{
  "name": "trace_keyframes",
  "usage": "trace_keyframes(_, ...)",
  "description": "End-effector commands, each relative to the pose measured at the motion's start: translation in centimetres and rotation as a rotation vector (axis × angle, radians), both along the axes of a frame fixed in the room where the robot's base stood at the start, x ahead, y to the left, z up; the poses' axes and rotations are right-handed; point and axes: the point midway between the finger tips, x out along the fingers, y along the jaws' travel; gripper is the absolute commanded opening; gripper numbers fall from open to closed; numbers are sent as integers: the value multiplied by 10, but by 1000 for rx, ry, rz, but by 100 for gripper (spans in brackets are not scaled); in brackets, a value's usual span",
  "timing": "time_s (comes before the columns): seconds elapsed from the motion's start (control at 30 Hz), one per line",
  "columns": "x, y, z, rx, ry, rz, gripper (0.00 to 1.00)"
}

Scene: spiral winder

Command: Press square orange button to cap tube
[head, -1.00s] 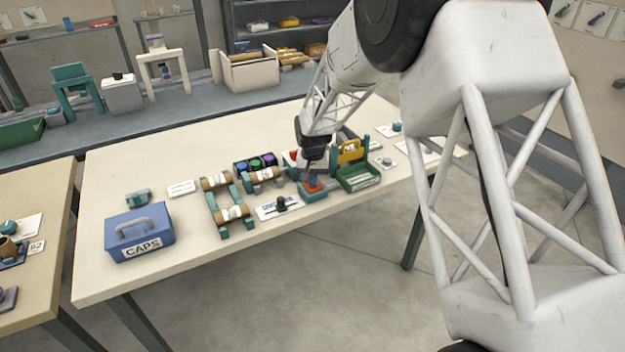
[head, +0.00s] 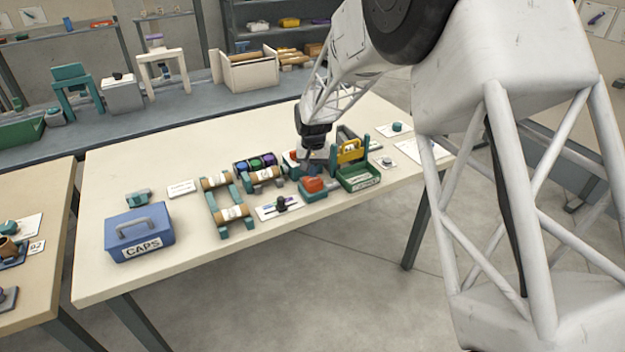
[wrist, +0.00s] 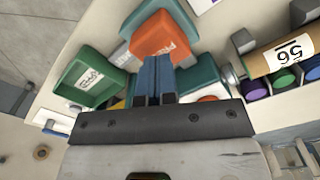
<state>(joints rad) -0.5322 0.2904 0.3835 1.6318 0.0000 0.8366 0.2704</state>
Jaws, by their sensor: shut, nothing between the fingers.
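The square orange button (head: 313,185) sits on a teal base (head: 314,195) near the front edge of the table. In the wrist view the orange button (wrist: 161,38) carries partly readable white lettering. My gripper (head: 311,172) is shut and empty, pointing down just behind the button. In the wrist view its blue fingertips (wrist: 154,60) overlap the button's near edge; I cannot tell whether they touch it. Brown labelled tubes (head: 232,213) lie on teal racks to the left. A tube marked 56 (wrist: 284,56) shows in the wrist view.
A green tray (head: 360,181) and yellow part (head: 350,152) stand right of the button. A dark holder with coloured caps (head: 255,163) is behind left. A card with a black-knobbed item (head: 280,204) lies left.

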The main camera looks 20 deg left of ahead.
Motion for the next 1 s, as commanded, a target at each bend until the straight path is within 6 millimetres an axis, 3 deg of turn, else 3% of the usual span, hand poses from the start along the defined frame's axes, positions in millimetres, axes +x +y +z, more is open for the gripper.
trace_keyframes(0.7,0,0,40,0,-1,0,0)
trace_keyframes(1.0,0,0,43,0,0,0,0)
